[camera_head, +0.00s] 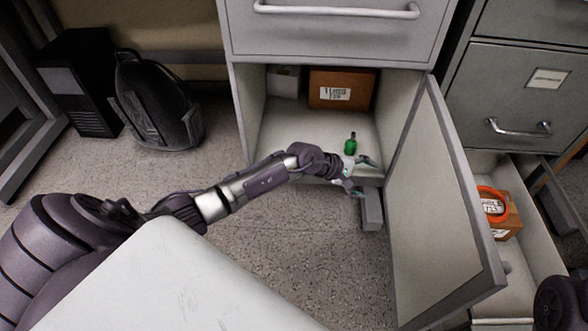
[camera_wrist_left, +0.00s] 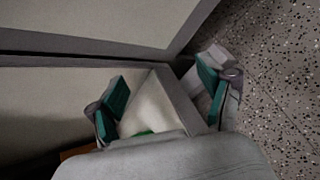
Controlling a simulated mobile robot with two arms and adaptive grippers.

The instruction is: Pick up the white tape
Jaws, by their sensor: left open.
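I cannot make out a white tape for certain. A small pale shape (camera_head: 506,268) lies in the open drawer at the right, too unclear to name. My left gripper (camera_head: 364,176) is open at the front edge of the open lower cabinet, beside the green bottle (camera_head: 350,145). In the left wrist view its two teal-padded fingers (camera_wrist_left: 160,97) stand apart with nothing visibly held between them. A bit of green (camera_wrist_left: 143,132) shows there behind my wrist housing. My right gripper is out of view.
The cabinet door (camera_head: 430,215) stands open just right of my left gripper. A brown box (camera_head: 342,90) sits inside the cabinet. The open drawer (camera_head: 515,300) holds another box (camera_head: 507,222) and an orange ring (camera_head: 482,191). A black backpack (camera_head: 152,103) stands on the floor at left.

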